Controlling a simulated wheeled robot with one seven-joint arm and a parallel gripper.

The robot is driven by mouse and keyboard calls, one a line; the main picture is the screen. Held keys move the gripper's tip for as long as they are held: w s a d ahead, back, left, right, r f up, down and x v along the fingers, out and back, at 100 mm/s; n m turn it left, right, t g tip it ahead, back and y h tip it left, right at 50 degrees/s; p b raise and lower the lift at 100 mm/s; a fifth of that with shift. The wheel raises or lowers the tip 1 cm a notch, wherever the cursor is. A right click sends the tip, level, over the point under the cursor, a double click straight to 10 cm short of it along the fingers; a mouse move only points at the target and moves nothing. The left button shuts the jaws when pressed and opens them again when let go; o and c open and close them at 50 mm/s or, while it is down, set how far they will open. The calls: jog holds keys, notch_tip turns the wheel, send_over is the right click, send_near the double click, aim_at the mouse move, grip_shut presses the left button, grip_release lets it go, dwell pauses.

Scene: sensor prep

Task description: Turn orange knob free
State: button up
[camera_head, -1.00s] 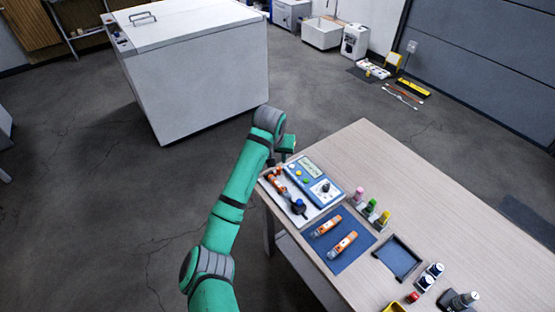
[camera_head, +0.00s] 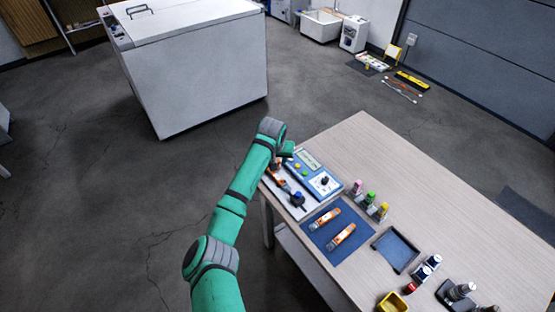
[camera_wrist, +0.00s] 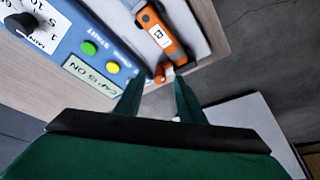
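An orange and grey device (camera_wrist: 160,34) with a white label lies on the white tray at the table's far-left end. Small orange pieces, one perhaps the orange knob (camera_wrist: 159,73), sit at its near end in the wrist view, just beyond my fingertips. My gripper (camera_wrist: 157,92) is open and empty, its two green fingers apart. In the head view my gripper (camera_head: 287,150) is above the tray's far end, and my arm hides part of the orange device (camera_head: 278,179). I cannot tell whether the fingers touch anything.
A blue instrument (camera_head: 314,179) with a black dial and coloured buttons is beside the device. A blue mat (camera_head: 337,247) holds two orange tools. Small bottles (camera_head: 370,200), an empty dark tray (camera_head: 396,250) and a yellow bin (camera_head: 392,302) are nearer.

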grip_shut()
